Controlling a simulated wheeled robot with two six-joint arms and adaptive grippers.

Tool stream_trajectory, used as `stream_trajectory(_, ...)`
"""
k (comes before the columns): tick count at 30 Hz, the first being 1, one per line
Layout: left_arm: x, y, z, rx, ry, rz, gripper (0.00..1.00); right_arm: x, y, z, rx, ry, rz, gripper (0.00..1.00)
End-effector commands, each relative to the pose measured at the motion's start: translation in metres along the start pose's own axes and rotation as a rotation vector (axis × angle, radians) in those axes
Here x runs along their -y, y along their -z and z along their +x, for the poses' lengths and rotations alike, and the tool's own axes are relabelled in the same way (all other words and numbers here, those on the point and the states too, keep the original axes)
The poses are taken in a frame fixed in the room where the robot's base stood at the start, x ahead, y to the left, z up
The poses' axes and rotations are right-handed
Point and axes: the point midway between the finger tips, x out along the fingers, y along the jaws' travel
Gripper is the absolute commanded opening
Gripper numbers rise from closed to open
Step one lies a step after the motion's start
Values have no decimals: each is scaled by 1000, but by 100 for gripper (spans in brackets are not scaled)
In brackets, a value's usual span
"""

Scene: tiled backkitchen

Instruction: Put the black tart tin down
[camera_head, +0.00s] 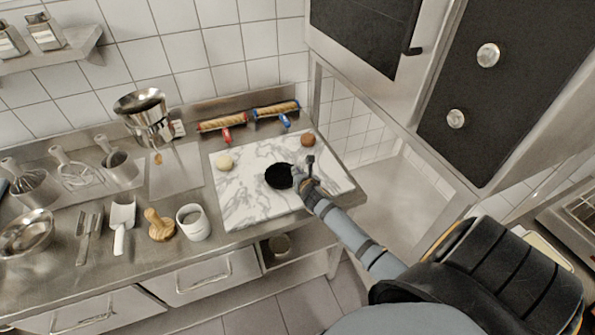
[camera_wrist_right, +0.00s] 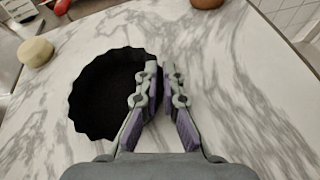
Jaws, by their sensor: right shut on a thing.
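The black tart tin (camera_head: 278,176) is a dark round tin with a fluted rim. It is over the middle of the white marble slab (camera_head: 240,205). In the right wrist view the tin (camera_wrist_right: 100,92) is left of the fingers. My right gripper (camera_head: 300,172) is shut on the tin's right edge; its fingertips also show in the right wrist view (camera_wrist_right: 160,85). I cannot tell whether the tin touches the marble or hangs just above it. My left gripper is not in view.
A pale dough ball (camera_head: 224,162) and a brown ball (camera_head: 308,140) lie on the slab. Two rolling pins, one with red handles (camera_head: 222,124) and one with blue (camera_head: 275,110), lie behind it. A white mug (camera_head: 193,222) stands left of the slab. Bare marble surrounds the tin.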

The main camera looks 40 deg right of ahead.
Motion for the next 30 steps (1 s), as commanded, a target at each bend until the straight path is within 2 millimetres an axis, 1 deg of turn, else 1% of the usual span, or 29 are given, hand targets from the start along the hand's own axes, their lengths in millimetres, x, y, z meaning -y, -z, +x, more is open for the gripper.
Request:
stream_trajectory(8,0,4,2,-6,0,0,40,0,2,1,1,0,0,0)
stream_trajectory(9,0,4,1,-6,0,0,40,0,2,1,1,0,-1,8)
stream_trajectory(13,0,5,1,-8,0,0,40,0,1,1,1,0,-1,26)
stream_trajectory(14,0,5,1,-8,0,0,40,0,1,1,1,0,-1,28)
stream_trajectory(22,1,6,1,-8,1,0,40,0,1,0,1,0,-1,28)
stream_trajectory(24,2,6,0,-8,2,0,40,0,0,-2,1,-1,-1,28)
stream_trajectory(26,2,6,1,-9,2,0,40,0,0,-9,1,-1,-2,28)
stream_trajectory(29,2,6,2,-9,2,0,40,0,1,-29,0,-2,-3,28)
stream_trajectory(30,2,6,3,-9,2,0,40,1,1,-39,0,-1,-4,28)
